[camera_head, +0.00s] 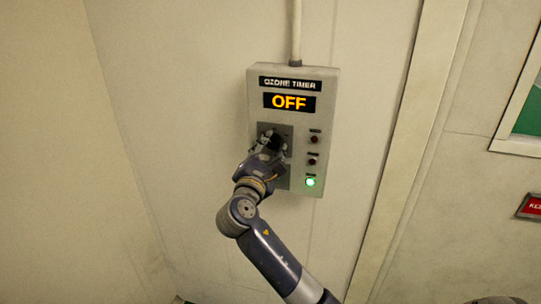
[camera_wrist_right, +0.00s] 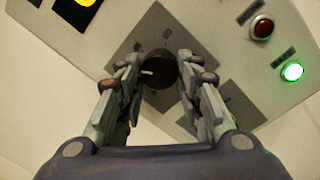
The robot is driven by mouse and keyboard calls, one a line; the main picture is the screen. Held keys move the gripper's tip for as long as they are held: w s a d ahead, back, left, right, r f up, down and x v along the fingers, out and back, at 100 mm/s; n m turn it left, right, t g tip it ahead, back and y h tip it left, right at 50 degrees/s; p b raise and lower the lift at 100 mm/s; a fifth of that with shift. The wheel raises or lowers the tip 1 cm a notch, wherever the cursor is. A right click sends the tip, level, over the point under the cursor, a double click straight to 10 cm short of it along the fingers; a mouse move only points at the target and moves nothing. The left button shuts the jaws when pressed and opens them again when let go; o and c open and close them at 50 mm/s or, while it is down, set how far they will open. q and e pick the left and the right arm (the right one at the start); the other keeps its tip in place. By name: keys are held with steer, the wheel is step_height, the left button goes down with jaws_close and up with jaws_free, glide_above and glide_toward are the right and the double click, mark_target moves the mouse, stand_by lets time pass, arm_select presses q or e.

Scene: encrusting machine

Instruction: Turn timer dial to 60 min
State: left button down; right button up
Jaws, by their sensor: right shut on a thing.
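The ozone timer box (camera_head: 258,105) is a grey wall panel with a display (camera_head: 290,102) that reads OFF in orange. Its black round timer dial (camera_wrist_right: 155,66) shows in the right wrist view on a dark square plate (camera_wrist_right: 128,42), with a pale pointer mark on it. My right gripper (camera_head: 272,142) is at the dial in the head view and mostly hides it there. In the right wrist view the fingers (camera_wrist_right: 157,78) sit on both sides of the dial, shut on it. My left gripper is not in view.
Beside the dial, two dark red lamps or buttons (camera_head: 314,139) and a lit green lamp (camera_head: 310,182) run down the box's right side. A conduit (camera_head: 296,35) rises from the top. A vertical wall trim (camera_head: 408,130) stands to the right, with a red sign (camera_head: 532,207) farther right.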

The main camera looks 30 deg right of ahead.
steer(key=m+b, duration=0.2)
steer(key=m, duration=0.1)
steer(key=m+b, duration=0.2)
steer(key=m, duration=0.1)
steer(key=shift+a+f+g, duration=0.1)
steer(key=shift+f+g, duration=0.1)
steer(key=shift+g, duration=0.1)
steer(key=m+b, duration=0.3)
steer(key=m, duration=0.2)
steer(key=shift+w+g+b, duration=0.1)
steer(key=shift+g+b, duration=0.2)
steer(key=m+b, duration=0.3)
steer(key=m, duration=0.1)
steer(key=shift+r+m+g, duration=0.1)
steer(key=shift+m+g, duration=0.2)
steer(key=shift+r+m+b, duration=0.15)
steer(key=shift+m+b, duration=1.15)
steer(key=shift+m, duration=0.7)
steer(key=o, duration=1.1)
steer(key=shift+r, duration=0.1)
steer(key=shift+r, duration=0.1)
